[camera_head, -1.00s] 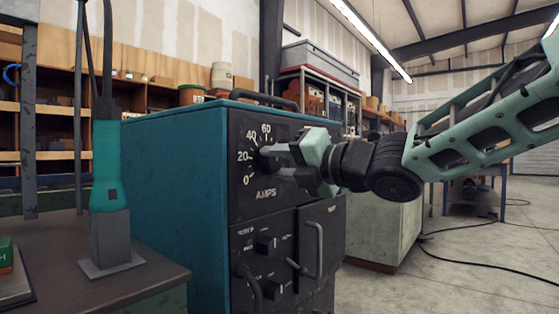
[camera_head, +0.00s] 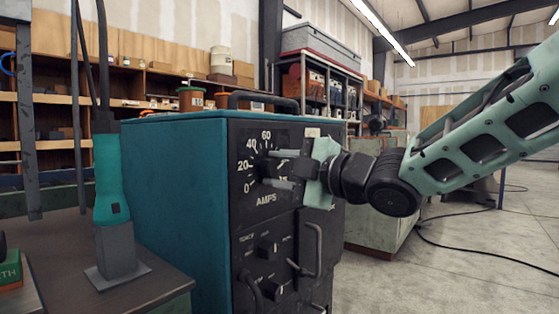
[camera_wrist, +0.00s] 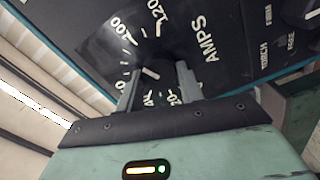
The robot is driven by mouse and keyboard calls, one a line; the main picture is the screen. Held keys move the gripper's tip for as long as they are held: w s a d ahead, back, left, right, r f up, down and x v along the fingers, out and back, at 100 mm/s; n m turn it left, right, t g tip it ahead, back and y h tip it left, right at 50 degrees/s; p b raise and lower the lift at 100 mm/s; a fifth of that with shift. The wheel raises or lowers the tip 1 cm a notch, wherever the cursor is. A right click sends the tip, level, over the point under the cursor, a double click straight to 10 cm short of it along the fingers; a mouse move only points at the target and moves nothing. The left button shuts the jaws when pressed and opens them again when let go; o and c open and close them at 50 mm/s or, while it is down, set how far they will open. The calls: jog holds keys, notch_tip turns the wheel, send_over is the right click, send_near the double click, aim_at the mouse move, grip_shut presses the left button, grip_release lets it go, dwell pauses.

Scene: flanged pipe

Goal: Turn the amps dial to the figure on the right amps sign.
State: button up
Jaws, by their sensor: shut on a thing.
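The amps dial (camera_head: 266,168) is a dark round knob on the black front of a teal machine (camera_head: 175,200). White figures 0, 20, 40 and 60 show around its left and top, with AMPS below. My gripper (camera_head: 272,169) reaches in from the right, its two grey fingers on either side of the knob, shut on it. In the wrist view, the knob (camera_wrist: 157,70) sits between the fingers, with a pale mark on its face; 100 and 120 are readable. The fingers hide part of the scale. I cannot make out any amps sign with a figure.
Below the dial are smaller knobs (camera_head: 267,248) and a bar handle (camera_head: 318,250) on the same panel. A teal-handled tool (camera_head: 111,185) stands on a dark bench (camera_head: 160,287) at the left. Shelves line the back. Cables lie on the open floor at right.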

jog(key=m+p, duration=0.3)
jog(key=m, duration=0.2)
jog(key=shift+r+m+p, duration=0.1)
jog(key=shift+m+p, duration=0.25)
jog(key=shift+m, duration=0.05)
jog(key=m+p, duration=0.4)
jog(key=m, duration=0.1)
jog(key=shift+d, duration=0.1)
jog(key=shift+m, duration=0.4)
jog(key=o, duration=1)
jog(key=v, duration=1.7)
jog(key=shift+d+f, duration=0.1)
jog(key=shift+f, duration=0.15)
